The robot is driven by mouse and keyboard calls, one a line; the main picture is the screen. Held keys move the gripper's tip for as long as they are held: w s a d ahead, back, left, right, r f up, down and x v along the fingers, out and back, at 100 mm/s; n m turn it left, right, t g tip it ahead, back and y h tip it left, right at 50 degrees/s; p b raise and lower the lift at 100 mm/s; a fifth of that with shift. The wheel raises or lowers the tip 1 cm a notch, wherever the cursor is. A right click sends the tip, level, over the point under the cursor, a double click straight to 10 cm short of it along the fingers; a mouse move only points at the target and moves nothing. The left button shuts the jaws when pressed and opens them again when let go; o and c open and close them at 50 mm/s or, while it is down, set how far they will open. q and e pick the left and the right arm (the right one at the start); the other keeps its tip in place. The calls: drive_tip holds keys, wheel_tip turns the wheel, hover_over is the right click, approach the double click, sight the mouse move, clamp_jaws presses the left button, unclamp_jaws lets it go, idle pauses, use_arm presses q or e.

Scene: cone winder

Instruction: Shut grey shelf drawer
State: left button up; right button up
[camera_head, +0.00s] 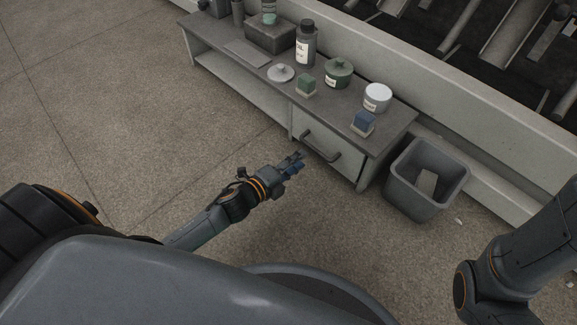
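The grey shelf drawer (332,136) is at the right end of the low grey shelf unit (229,47), under the top. Its pale front carries a dark bar handle (322,151). The front looks nearly level with the unit; I cannot tell whether a small gap is left. My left gripper (295,163) is just in front of the drawer, its fingertips close to the left part of the handle in the picture. I see no clear contact, and the finger opening is too small to judge. My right gripper is out of view; only part of that arm shows at the right.
A grey bin (425,178) stands right of the shelf. On top are a dark bottle (306,43), a green pot (338,72), a white tub (377,97), a green block (306,85) and a blue block (363,122). The floor to the left is clear.

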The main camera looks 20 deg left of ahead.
use_arm(q)
drive_tip(key=v, duration=0.3)
drive_tip(key=shift+s+a+r, duration=0.1)
drive_tip(key=shift+s+a, duration=0.05)
drive_tip(key=shift+s, duration=0.1)
drive_tip(key=shift+r, duration=0.1)
